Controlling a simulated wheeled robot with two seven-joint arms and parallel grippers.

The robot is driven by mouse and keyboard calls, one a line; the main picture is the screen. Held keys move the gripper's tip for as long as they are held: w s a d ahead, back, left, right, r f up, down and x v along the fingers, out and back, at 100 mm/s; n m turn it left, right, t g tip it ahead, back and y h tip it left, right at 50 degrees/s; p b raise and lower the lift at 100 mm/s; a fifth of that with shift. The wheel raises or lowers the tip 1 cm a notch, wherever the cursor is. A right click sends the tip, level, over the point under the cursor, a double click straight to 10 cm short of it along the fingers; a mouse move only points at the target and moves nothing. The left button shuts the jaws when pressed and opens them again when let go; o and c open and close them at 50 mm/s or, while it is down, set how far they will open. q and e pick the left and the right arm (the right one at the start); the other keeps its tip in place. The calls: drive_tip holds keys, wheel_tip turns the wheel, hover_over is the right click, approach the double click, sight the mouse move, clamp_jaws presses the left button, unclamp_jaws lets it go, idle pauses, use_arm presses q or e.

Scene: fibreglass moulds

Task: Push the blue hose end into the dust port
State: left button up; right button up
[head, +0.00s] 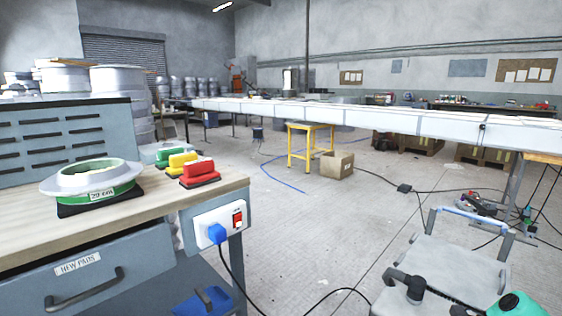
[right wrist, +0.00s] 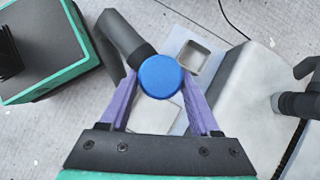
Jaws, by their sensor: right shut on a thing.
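The blue hose end (right wrist: 160,77) is a round blue piece in the right wrist view, at the end of a dark grey hose (right wrist: 124,36) that runs to the upper left. My right gripper (right wrist: 160,84) has its two purple fingers shut on the blue hose end from both sides. Just right of the blue end is a square, metal-rimmed hollow opening (right wrist: 192,57); I cannot tell whether this is the dust port. The blue end's face is toward the camera and covers what lies behind it. My left gripper is not in view.
A green-edged dark box (right wrist: 48,45) lies at the left in the wrist view. A pale grey body (right wrist: 240,110) with a dark pipe fills the right. In the head view, a workbench (head: 130,212) stands left, a grey cart (head: 452,268) lower right, with open floor between.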

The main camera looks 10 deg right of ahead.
use_arm(q)
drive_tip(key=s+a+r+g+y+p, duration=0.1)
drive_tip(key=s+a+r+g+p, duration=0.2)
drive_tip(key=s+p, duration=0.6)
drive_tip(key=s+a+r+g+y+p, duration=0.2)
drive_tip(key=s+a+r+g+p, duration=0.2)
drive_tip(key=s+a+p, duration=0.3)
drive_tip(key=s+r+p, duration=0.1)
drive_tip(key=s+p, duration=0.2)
drive_tip(key=p, duration=0.2)
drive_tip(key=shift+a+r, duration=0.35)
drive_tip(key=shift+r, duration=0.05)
use_arm(e)
drive_tip(key=s+a+r+n+g+h, duration=0.1)
drive_tip(key=a+r+n+g+h, duration=0.1)
drive_tip(key=a+n, duration=0.6)
drive_tip(key=s+a+r+n+g+h, duration=0.1)
drive_tip(key=a+r+n+g, duration=0.3)
drive_tip(key=a+n, duration=0.4)
drive_tip(key=s+a+r+n+g+h, duration=0.2)
drive_tip(key=s+a+r+n+g, duration=0.1)
drive_tip(key=a+n, duration=0.5)
drive_tip(key=shift+s+a+r+g+h, duration=0.3)
drive_tip(key=shift+a+g, duration=0.1)
drive_tip(key=shift+g, duration=0.1)
drive_tip(key=shift+d, duration=0.1)
